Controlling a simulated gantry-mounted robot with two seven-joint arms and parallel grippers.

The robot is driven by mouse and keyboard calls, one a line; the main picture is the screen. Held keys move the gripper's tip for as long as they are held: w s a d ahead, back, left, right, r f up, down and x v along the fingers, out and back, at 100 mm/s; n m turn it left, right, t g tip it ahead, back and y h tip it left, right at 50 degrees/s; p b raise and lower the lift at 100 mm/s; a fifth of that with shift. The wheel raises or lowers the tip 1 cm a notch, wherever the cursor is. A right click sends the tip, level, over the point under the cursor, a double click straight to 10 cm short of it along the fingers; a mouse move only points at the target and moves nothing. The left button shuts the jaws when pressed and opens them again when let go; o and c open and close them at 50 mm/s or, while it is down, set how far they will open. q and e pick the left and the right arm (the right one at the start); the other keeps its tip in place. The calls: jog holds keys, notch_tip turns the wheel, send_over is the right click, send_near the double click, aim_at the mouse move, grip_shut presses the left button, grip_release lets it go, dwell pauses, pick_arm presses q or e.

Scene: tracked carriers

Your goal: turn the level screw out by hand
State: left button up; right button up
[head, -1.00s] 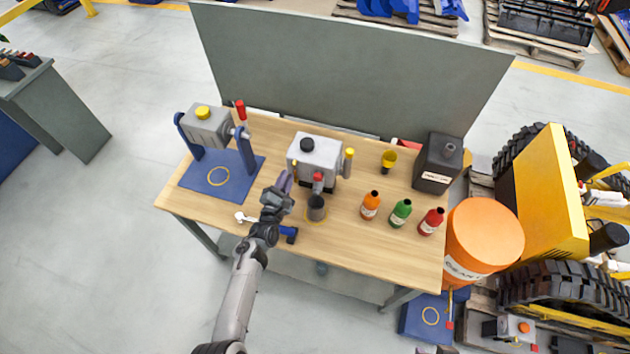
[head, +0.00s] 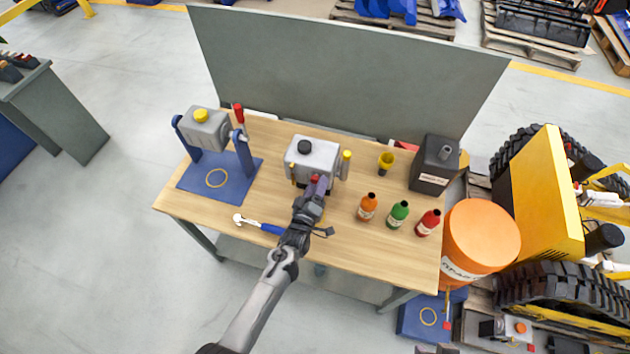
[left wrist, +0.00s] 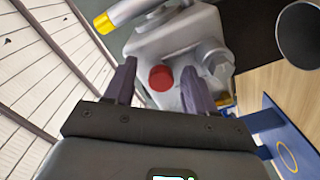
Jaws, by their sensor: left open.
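A light grey housing (head: 312,157) with a black cap on top stands at the middle of the bench. On its front is a red round screw head (head: 314,178); it also shows in the left wrist view (left wrist: 161,78). My left gripper (head: 318,187) is open at the housing's front. In the left wrist view its two purple-grey fingers (left wrist: 158,88) stand on either side of the red head, with gaps visible; I cannot tell whether they touch it. My right gripper is not in view.
Orange (head: 367,207), green (head: 398,214) and red (head: 428,222) bottles stand right of my gripper. A blue stand (head: 217,178) is farther left, a black canister (head: 434,164) at right. A grey panel (head: 350,65) backs the bench.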

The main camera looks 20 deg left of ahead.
pick_arm(q)
jog(key=shift+w+a+r+m, duration=0.15)
jog(key=shift+a+m, duration=0.15)
jog(key=shift+m, duration=0.6)
jog(key=m, duration=0.4)
jog(key=shift+a, duration=0.1)
jog(key=m, duration=0.5)
jog(key=shift+a+p, duration=0.1)
jog(key=shift+p, duration=0.2)
jog(key=shift+c, duration=0.3)
jog(key=c, duration=0.8)
jog(key=n+b, duration=0.1)
jog(key=n, duration=0.9)
